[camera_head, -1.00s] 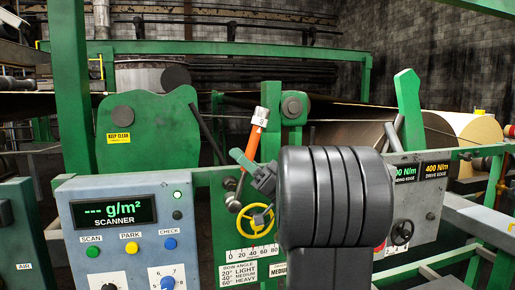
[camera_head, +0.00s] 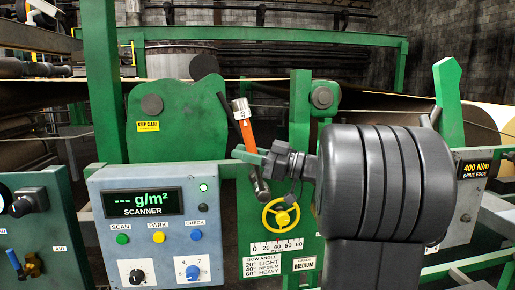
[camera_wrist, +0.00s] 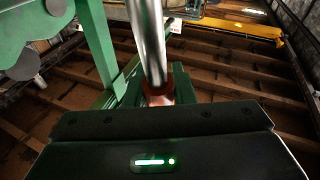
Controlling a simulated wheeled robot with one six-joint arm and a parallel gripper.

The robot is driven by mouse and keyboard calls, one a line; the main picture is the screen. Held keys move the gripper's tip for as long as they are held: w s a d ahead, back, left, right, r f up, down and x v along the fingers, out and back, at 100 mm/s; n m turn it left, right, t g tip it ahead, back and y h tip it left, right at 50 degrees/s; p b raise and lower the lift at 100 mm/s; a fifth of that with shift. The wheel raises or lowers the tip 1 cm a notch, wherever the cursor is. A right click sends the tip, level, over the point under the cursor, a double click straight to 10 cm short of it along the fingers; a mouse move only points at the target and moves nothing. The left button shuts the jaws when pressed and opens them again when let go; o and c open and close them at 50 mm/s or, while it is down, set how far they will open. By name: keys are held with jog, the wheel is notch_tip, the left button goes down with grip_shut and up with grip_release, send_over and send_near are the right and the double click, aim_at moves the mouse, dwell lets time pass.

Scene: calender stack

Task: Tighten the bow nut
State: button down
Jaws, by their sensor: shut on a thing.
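A wrench-like bar (camera_head: 247,133) with an orange sleeve, a white and red top end and a grey metal lower end stands in front of the green frame, its top tilted left. My gripper (camera_head: 251,157) is shut on it around the middle. In the wrist view a shiny metal shaft (camera_wrist: 148,45) rises from an orange-red part (camera_wrist: 157,95) at my gripper (camera_wrist: 150,98). A yellow handwheel (camera_head: 281,215) sits just below right, above the bow angle scale (camera_head: 277,247). I cannot make out the bow nut itself; my arm and gripper cover part of this area.
The scanner panel (camera_head: 157,205) with knobs and buttons is at the left. Another control box (camera_head: 35,215) stands at far left. A green upright (camera_head: 450,100) and a drive edge display (camera_head: 477,168) are at the right. A green bracket (camera_head: 165,105) stands behind.

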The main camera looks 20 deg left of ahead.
jog(key=a+f+n+t+h+p, duration=0.1)
jog(key=a+f+n+h+p, duration=0.1)
jog(key=a+h, duration=0.3)
jog(key=shift+w+a+f, duration=0.4)
jog(key=shift+a+f, duration=0.3)
jog(key=shift+f, duration=0.15)
jog(key=c, duration=2)
grip_release()
jog(key=shift+c, duration=0.2)
grip_shut()
jog(key=shift+d+r+p, duration=0.1)
jog(key=shift+r+p, duration=0.05)
jog(key=shift+p, duration=0.7)
